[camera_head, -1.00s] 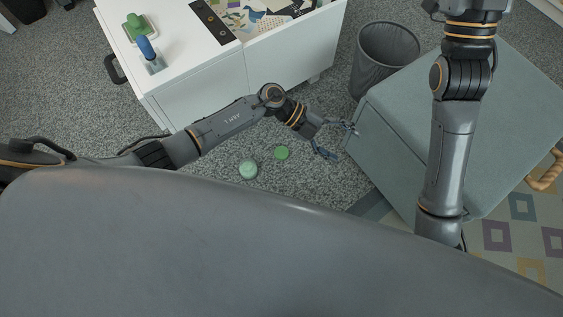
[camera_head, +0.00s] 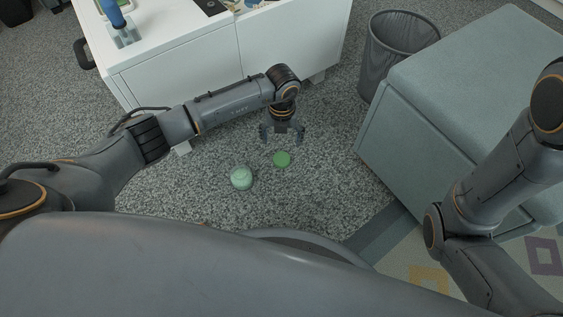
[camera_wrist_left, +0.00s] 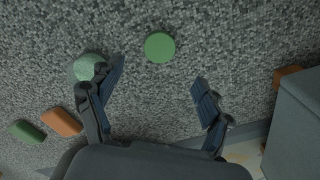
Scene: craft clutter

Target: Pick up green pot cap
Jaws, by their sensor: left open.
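The green pot cap (camera_head: 282,159), a flat bright green disc, lies on the grey carpet. It also shows in the left wrist view (camera_wrist_left: 159,47), beyond the gap between the fingers. A pale green round pot (camera_head: 241,177) stands on the carpet to its left, partly behind a finger in the left wrist view (camera_wrist_left: 88,67). My left gripper (camera_head: 283,133) points down near the cap, open and empty, with fingers spread wide. It does not appear to touch the cap. My right arm is at the right of the head view, but its gripper is out of sight.
A white cabinet (camera_head: 190,65) stands behind my left arm. A dark mesh bin (camera_head: 392,60) and a grey-green padded block (camera_head: 420,110) are at right. In the left wrist view, orange (camera_wrist_left: 62,122) and green (camera_wrist_left: 26,131) pieces lie at left.

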